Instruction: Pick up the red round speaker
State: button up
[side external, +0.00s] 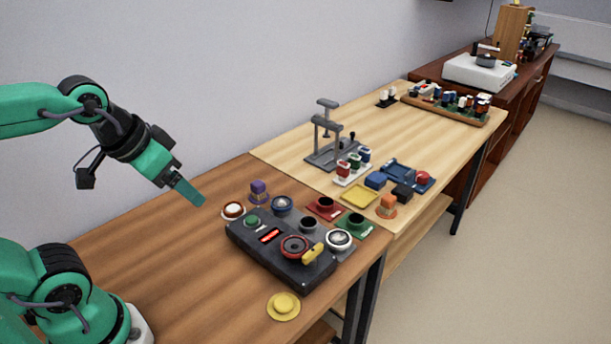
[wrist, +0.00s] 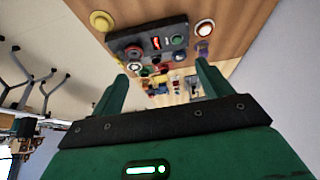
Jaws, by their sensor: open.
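A round red-rimmed speaker (side external: 296,246) with a dark centre sits on top of the black test box (side external: 262,257), near a yellow lever (side external: 313,253). In the wrist view, a small red-rimmed round thing (wrist: 134,51) shows on the box (wrist: 125,40). My gripper (side external: 199,200) is above the brown table, to the left of the box and apart from it. In the wrist view, its two green fingers (wrist: 162,70) stand wide apart with nothing between them.
Around the box stand a yellow disc (side external: 284,305), a white-rimmed disc (side external: 233,210), a purple block (side external: 258,190), a blue round piece (side external: 281,205) and red (side external: 313,212) and green (side external: 368,222) squares. A grey stand (side external: 329,150) is behind. The brown table's left part is clear.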

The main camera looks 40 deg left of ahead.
jog(key=n+g, duration=0.5)
jog(key=n, duration=1)
send_over(296, 246)
notch_tip(296, 246, down, 12)
jog(key=shift+s+r, duration=0.15)
jog(key=shift+w+d+f+g, duration=0.15)
jog(key=shift+w+f+g, duration=0.05)
jog(key=shift+f+g, duration=0.1)
jog(key=shift+f, duration=0.1)
jog(key=shift+f, duration=1.2)
jog(key=shift+f, duration=0.1)
jog(key=shift+s+f, duration=0.1)
jog(key=shift+f, duration=2.4)
